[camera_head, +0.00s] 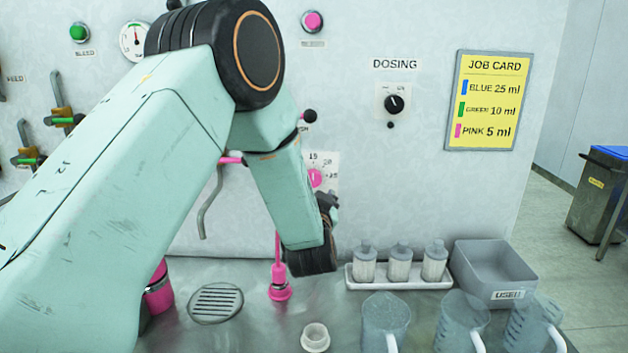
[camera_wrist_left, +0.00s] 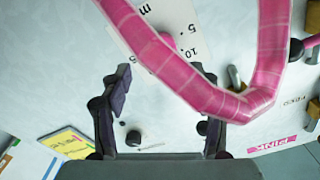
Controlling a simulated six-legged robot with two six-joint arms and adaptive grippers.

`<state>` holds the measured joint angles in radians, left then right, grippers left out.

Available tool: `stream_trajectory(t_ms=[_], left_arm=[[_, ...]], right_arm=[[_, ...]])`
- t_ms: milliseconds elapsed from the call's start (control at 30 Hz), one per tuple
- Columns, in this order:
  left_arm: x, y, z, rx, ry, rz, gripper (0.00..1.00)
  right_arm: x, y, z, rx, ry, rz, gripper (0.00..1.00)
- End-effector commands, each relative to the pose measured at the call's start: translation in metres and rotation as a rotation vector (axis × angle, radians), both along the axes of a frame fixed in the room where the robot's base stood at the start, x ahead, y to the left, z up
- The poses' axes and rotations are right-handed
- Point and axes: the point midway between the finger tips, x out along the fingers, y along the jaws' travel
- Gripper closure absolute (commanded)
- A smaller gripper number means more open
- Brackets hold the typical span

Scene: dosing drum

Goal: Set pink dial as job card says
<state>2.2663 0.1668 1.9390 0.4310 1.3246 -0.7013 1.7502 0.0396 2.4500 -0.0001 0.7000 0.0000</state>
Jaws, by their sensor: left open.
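The pink dial (camera_head: 315,177) is on the wall panel, on a white scale plate (camera_head: 326,160) with 15, 20 and 25 showing. My left arm hides part of the plate, and I cannot read the pointer. In the left wrist view the dial (camera_wrist_left: 168,40) is partly behind a pink hose (camera_wrist_left: 200,82). My left gripper (camera_head: 329,203) is just below the dial, apart from it. Its fingers (camera_wrist_left: 164,78) are open and empty in the wrist view. The yellow job card (camera_head: 487,100) reads blue 25 ml, green 10 ml, pink 5 ml. My right gripper is out of view.
A black dosing knob (camera_head: 394,104) is on the panel between my arm and the card. Below stand a white tray (camera_head: 400,284) with three capped bottles, a grey bin (camera_head: 492,268) and clear jugs (camera_head: 385,318). A pink nozzle (camera_head: 280,285) stands near a drain (camera_head: 216,303).

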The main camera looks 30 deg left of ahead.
Motion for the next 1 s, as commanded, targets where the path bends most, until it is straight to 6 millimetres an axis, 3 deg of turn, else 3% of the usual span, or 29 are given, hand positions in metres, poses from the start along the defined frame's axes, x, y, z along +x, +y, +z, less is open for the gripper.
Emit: stream_trajectory(t_ms=[400,800,1000], left_arm=[[0.045,0.030,-0.001,-0.002,0.001,0.002,0.38],[0.053,0.035,-0.001,-0.002,0.002,0.001,0.38],[0.053,0.035,-0.001,-0.002,0.002,0.001,0.54]], right_arm=[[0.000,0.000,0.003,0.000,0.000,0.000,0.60],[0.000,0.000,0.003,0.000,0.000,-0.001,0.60],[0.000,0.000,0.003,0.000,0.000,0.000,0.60]])
